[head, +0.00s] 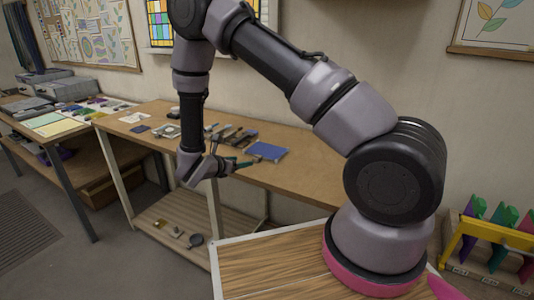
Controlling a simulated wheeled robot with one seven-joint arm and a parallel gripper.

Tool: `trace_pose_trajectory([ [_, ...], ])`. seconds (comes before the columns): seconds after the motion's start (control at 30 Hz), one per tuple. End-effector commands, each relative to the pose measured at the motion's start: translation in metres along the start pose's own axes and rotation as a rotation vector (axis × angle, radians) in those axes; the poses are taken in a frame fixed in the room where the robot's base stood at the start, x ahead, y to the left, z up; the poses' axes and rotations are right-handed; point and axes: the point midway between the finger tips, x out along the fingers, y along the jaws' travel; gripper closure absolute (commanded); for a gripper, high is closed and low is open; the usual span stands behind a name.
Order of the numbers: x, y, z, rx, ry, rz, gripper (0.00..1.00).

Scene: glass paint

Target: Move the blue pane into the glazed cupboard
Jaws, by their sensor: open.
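A flat blue pane (268,151) lies on the wooden workbench (300,180), right of my gripper. My gripper (232,152) is open and empty, at the bench's front edge, with its fingers pointing towards the pane. It looks apart from the pane, but the exact gap is hard to judge. A smaller dark blue piece (140,129) lies at the bench's left end. I cannot make out a glazed cupboard in this view.
Several tools (235,134) lie behind my gripper. A yellow rack (487,233) with purple and green panes stands at right. A lower shelf (165,225) holds small items. A side table (45,125) with coloured sheets stands left. Bare bench top lies right of the pane.

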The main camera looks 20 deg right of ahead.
Motion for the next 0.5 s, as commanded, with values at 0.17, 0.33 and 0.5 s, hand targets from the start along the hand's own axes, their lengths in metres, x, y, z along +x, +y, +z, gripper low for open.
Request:
trace_pose_trajectory([
  [0.17, 0.030, -0.001, 0.001, 0.004, 0.001, -0.005, 0.32],
  [0.33, 0.044, -0.001, 0.001, 0.003, 0.002, -0.003, 0.32],
  [0.5, 0.066, -0.002, 0.001, 0.006, 0.001, -0.008, 0.32],
])
